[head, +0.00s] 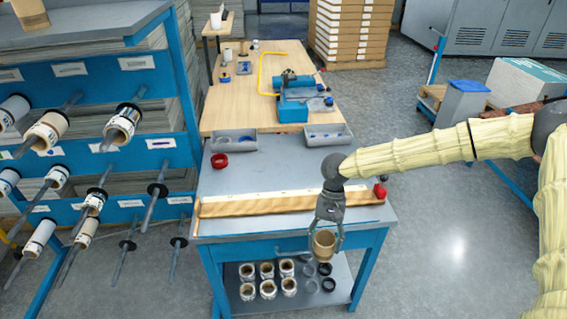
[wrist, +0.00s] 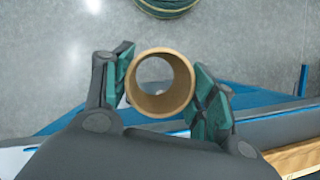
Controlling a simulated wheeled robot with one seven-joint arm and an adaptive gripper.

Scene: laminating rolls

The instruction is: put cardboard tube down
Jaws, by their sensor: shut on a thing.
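The cardboard tube (head: 323,244) is a short brown hollow ring. My gripper (head: 324,232) is shut on it, in front of the grey-topped workbench's (head: 270,181) near edge. In the wrist view the tube (wrist: 161,107) sits between the two green-padded fingers of my gripper (wrist: 160,92), and I look through its open bore. Floor shows behind the tube, with the blue bench frame close below it in that view. The tube is held in the air and touches only the fingers, as far as I can see.
A wooden strip (head: 270,204) lies along the bench's near edge. A red ring (head: 219,161) and grey bins (head: 327,134) are farther back. Several white rolls (head: 268,289) and dark rings stand on the lower shelf. A blue peg rack (head: 95,150) with rolls is at left. The bench's middle is clear.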

